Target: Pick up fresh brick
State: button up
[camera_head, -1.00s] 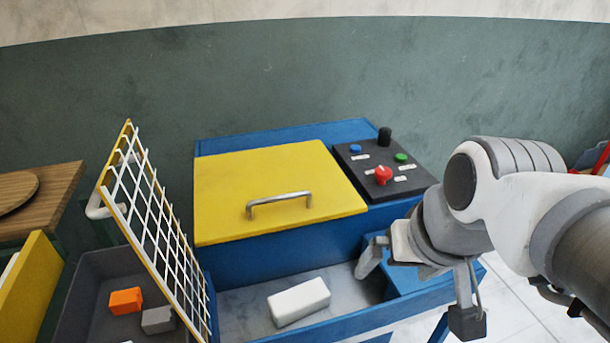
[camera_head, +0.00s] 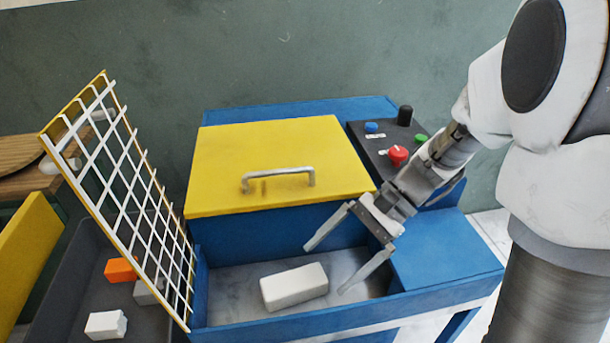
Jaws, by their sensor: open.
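A white brick (camera_head: 294,286) lies flat in the shallow grey-floored tray (camera_head: 228,300) at the front of the blue press. My gripper (camera_head: 324,270) is open and empty, its two fingers pointing down and left over the tray. The fingers are just to the right of the brick and slightly above it; whether either touches it cannot be told, but a gap shows. A second white block (camera_head: 106,325) lies in the dark bin at lower left, beside an orange block (camera_head: 121,270) and a partly hidden grey block (camera_head: 150,292).
A white wire guard (camera_head: 130,190) with a yellow frame stands tilted between bin and tray. The press's yellow lid (camera_head: 270,160) with a metal handle (camera_head: 278,179) is closed behind the tray. A control panel (camera_head: 388,146) with coloured knobs sits at its right. Blue walls edge the tray.

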aim_at(286, 282)
jog(key=w+f+m+y, duration=0.1)
jog(key=f, duration=0.1)
jog(key=w+a+f+m+y+b, duration=0.1)
jog(key=w+f+m, duration=0.1)
jog(key=f, duration=0.1)
jog(key=w+a+f+m+y, duration=0.1)
jog(key=f, duration=0.2)
jog(key=shift+w+a+f+m+g+y+b, duration=0.2)
jog(key=shift+m+g+y+b, duration=0.1)
jog(key=shift+g, duration=0.1)
jog(key=shift+a, duration=0.15)
jog(key=b+x, duration=0.2)
jog(key=x, duration=0.5)
jog(key=shift+a, duration=0.15)
jog(key=shift+c, duration=0.3)
grip_shut()
